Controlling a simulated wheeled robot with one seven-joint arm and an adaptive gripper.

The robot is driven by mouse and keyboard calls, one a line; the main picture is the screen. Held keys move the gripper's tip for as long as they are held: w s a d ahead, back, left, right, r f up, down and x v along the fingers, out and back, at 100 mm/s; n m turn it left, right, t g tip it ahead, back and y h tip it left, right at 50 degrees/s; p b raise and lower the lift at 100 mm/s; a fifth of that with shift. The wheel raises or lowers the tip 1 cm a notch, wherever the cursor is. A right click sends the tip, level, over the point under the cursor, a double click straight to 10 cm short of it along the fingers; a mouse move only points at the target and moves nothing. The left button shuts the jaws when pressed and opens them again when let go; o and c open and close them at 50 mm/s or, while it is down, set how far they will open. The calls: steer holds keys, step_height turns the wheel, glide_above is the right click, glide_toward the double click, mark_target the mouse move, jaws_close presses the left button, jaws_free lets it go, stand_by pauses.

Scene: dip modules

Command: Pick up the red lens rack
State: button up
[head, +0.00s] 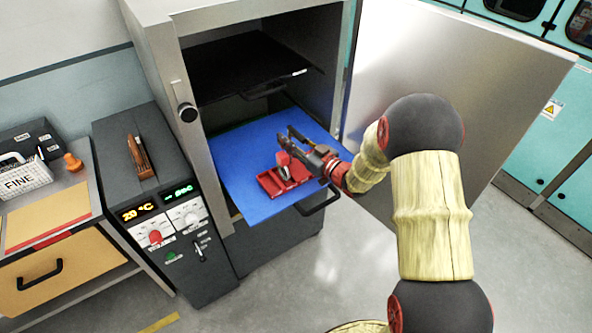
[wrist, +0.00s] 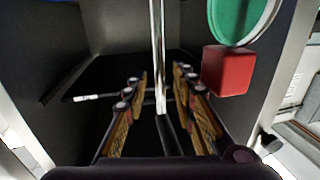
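The red lens rack (head: 270,184) sits on the blue shelf (head: 245,155) of the open cabinet, near its front edge. A small red block (head: 283,158) stands over it, close to my gripper. In the wrist view a red block (wrist: 228,70) with a green disc (wrist: 236,18) in a pale rim shows at the upper right, outside my right finger. My gripper (head: 285,143) reaches over the blue shelf beside the rack. In the wrist view my gripper (wrist: 160,85) has its fingers apart, with a bright upright strip showing between them. The arm partly hides the rack's right side.
A dark upper shelf (head: 250,68) is above the blue one. The cabinet door (head: 445,75) stands open at the right, behind my arm. A control unit (head: 160,210) with displays stands at the left. A bench (head: 50,215) holds a white basket (head: 22,178).

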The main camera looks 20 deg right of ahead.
steer(key=c, duration=0.4)
jaws_close()
steer(key=shift+r, duration=0.1)
stand_by(0.7)
